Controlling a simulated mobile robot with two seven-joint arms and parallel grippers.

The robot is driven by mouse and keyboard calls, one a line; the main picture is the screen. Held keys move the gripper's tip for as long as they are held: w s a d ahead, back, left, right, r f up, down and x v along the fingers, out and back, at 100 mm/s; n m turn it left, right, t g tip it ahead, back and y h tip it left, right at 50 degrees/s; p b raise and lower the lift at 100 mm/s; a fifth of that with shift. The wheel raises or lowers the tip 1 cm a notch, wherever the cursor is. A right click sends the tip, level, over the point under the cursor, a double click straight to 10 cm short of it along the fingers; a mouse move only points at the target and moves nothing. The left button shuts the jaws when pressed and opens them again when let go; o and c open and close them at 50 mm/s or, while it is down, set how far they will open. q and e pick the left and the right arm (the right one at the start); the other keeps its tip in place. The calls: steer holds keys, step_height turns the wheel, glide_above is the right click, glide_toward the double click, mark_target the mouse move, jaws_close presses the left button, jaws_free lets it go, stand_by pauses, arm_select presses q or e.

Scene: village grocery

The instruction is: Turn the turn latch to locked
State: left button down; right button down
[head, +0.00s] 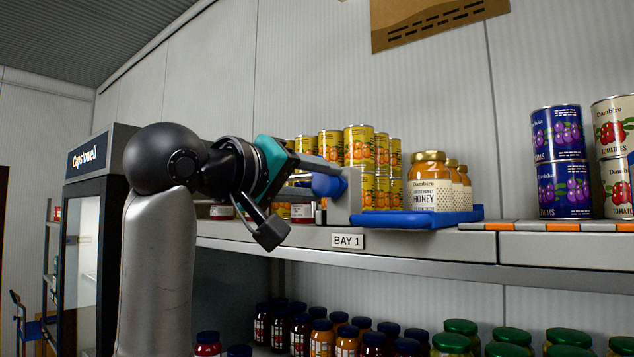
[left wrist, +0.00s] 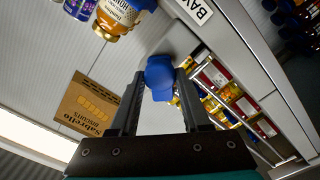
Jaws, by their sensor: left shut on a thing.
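The turn latch is a blue knob (head: 330,184) on a grey block (head: 347,206) at the shelf edge, just left of the BAY 1 label. In the left wrist view the blue knob (left wrist: 160,76) sits between the two dark fingers. My left gripper (head: 318,176) reaches in from the left and is shut on the knob; its fingers also show in the left wrist view (left wrist: 158,92). The fingers partly hide the knob, and I cannot tell whether it stands at locked. My right gripper is in neither view.
A blue tray (head: 425,221) with honey jars (head: 430,182) stands close right of the latch. Yellow cans (head: 358,147) are stacked behind it. Plum cans (head: 562,165) stand farther right. Jars (head: 455,340) fill the shelf below. A glass-door fridge (head: 88,250) is at the left.

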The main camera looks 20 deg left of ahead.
arm_select(q)
steer(key=n, duration=0.4)
steer(key=shift+f+n, duration=0.1)
steer(key=shift+n, duration=0.2)
steer(key=shift+n+b, duration=0.3)
steer(key=shift+n, duration=1.7)
steer(key=shift+c, duration=2)
jaws_free()
steer(key=shift+a, duration=0.1)
steer(key=b+v, duration=0.5)
steer(key=v, duration=1)
steer(key=shift+b, duration=0.35)
